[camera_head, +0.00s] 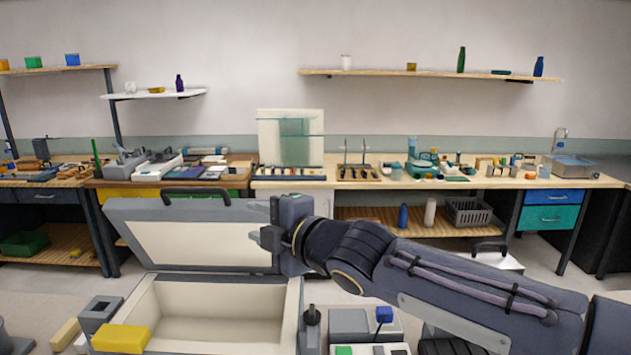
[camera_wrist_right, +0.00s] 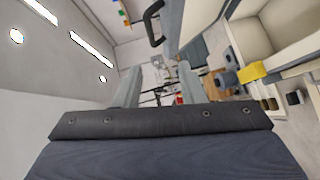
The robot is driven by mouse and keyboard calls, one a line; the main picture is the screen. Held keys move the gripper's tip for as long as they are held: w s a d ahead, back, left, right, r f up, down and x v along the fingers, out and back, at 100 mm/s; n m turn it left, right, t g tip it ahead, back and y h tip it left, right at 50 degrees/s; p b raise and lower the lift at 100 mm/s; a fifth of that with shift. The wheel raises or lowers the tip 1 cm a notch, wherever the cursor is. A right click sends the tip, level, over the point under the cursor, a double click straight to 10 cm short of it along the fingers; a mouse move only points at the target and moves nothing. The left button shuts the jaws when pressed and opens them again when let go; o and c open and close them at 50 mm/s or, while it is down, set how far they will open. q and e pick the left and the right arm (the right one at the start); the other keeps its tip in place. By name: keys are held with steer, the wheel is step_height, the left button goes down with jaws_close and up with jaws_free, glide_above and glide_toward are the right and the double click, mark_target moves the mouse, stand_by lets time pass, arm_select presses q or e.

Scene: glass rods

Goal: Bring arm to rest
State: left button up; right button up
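My right arm (camera_head: 450,280) reaches in from the right in the head view. Its gripper (camera_head: 262,237) is in front of the raised lid of a grey case, above the case's open box. In the right wrist view the two grey fingers of the right gripper (camera_wrist_right: 158,82) stand apart with only background between them. The gripper holds nothing that I can see. My left gripper is in neither view.
The grey case (camera_head: 290,315) stands open below the arm, its lid (camera_head: 140,235) tilted up. A yellow block (camera_head: 121,339) is at its front left corner. Workbenches (camera_head: 480,182) with lab items line the back wall, with open floor (camera_head: 545,262) in front.

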steer(key=s+d+f+m+g+h, duration=0.1)
steer(key=s+d+f+m+h, duration=0.3)
steer(key=d, duration=0.5)
steer(key=s+d+f+m+h, duration=0.25)
steer(key=d+f+m, duration=0.25)
steer(key=d+m, duration=0.25)
steer(key=s+d+f+m+g+h, duration=0.15)
steer(key=s+d+f+m, duration=0.3)
steer(key=d, duration=0.45)
steer(key=s+d+f+m+g, duration=0.3)
steer(key=s+f+m, duration=0.8)
steer(key=s, duration=0.5)
steer(key=shift+s+d+f, duration=0.3)
steer(key=shift+d+f, duration=0.1)
steer(key=shift+d, duration=0.05)
steer(key=shift+w+a, duration=0.1)
steer(key=shift+w, duration=0.05)
